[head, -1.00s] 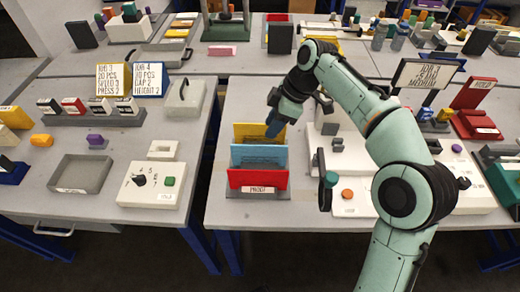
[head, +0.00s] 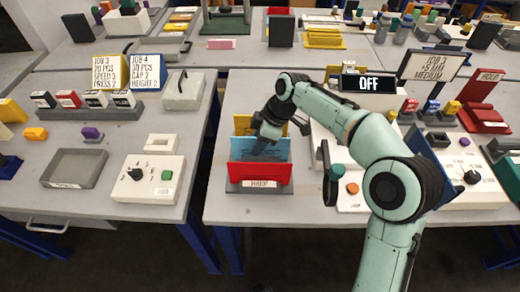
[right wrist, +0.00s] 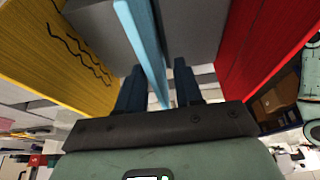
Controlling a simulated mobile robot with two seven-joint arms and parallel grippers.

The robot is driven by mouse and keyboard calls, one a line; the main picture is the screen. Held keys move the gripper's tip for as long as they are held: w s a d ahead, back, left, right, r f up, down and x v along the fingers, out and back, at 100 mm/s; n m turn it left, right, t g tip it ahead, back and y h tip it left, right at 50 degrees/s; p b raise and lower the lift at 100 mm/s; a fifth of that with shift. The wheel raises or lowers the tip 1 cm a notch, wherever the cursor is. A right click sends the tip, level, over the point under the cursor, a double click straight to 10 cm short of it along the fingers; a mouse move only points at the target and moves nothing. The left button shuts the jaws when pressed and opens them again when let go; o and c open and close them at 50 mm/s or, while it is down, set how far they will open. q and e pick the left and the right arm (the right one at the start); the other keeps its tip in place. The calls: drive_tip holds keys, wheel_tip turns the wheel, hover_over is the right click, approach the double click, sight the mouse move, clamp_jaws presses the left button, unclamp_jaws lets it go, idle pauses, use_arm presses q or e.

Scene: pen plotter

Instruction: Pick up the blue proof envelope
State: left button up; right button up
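The blue proof envelope (head: 238,147) stands upright in a grey rack (head: 232,188), between a yellow envelope (head: 242,122) behind and a red one (head: 258,173) in front. My right gripper (head: 262,143) reaches down from above at the blue envelope and hides part of it. In the right wrist view, the blue envelope (right wrist: 142,32) passes between the two dark fingers of my right gripper (right wrist: 159,88). The fingers are apart, one on each side, with a visible gap at least on the red side. My left gripper is not in view.
Right of the rack stands a white machine with a dark display (head: 368,83) reading OFF and an orange button (head: 352,188). A grey tray (head: 75,168) and a white dial box (head: 147,178) are on the left table. A floor gap separates the tables.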

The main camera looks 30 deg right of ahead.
drive_tip(key=shift+f, duration=0.2)
idle(0.6)
clamp_jaws()
